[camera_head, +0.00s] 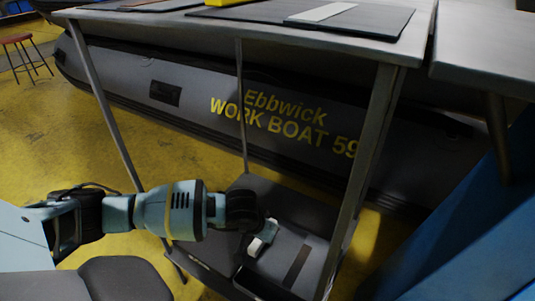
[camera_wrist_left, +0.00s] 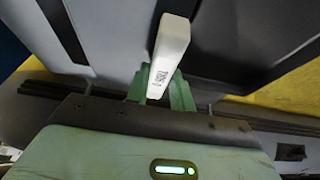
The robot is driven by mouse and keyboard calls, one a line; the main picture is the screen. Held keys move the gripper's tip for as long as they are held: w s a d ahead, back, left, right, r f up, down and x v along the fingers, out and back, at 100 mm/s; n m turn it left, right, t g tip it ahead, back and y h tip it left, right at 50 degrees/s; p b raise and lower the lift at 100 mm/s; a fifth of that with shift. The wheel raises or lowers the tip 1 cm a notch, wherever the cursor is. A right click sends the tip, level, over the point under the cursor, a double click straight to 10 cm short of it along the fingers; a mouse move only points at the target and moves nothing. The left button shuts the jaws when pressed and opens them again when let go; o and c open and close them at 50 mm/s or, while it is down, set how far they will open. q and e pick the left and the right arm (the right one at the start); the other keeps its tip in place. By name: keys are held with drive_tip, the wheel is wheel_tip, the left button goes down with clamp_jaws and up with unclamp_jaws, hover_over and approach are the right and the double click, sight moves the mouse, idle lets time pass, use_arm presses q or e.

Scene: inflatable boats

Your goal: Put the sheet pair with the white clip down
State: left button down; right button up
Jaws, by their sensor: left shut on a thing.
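The white clip (camera_head: 262,238) is at the tip of my left gripper (camera_head: 254,243), low over the lower shelf under the table. In the left wrist view the white clip (camera_wrist_left: 168,52) stands between the green fingers of my left gripper (camera_wrist_left: 160,92), which is shut. A grey sheet with a dark strip (camera_head: 285,258) lies beside and below the clip. The wrist view shows a grey sheet surface (camera_wrist_left: 105,35) left of the clip and a darker one (camera_wrist_left: 225,45) right of it. I cannot tell which sheets the clip joins or whether they touch the shelf. My right gripper is not in view.
The table (camera_head: 400,48) stands above the shelf, its legs around my left arm. On it lie a dark sheet with a pale strip (camera_head: 322,12) and a yellow thing (camera_head: 225,2). A grey inflatable boat (camera_head: 200,95) is behind. A red stool (camera_head: 16,38) stands far left.

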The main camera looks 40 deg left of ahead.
use_arm(q)
drive_tip(key=shift+f, duration=0.45)
wheel_tip(320, 180, down, 4)
drive_tip(key=shift+r+b, duration=0.15)
drive_tip(key=shift+b, duration=0.8)
drive_tip(key=shift+f, duration=0.35)
drive_tip(key=shift+f+b, duration=0.45)
drive_tip(key=shift+b, duration=0.05)
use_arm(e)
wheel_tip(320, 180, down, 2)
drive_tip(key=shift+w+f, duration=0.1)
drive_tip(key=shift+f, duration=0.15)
use_arm(q)
drive_tip(key=shift+f, duration=0.1)
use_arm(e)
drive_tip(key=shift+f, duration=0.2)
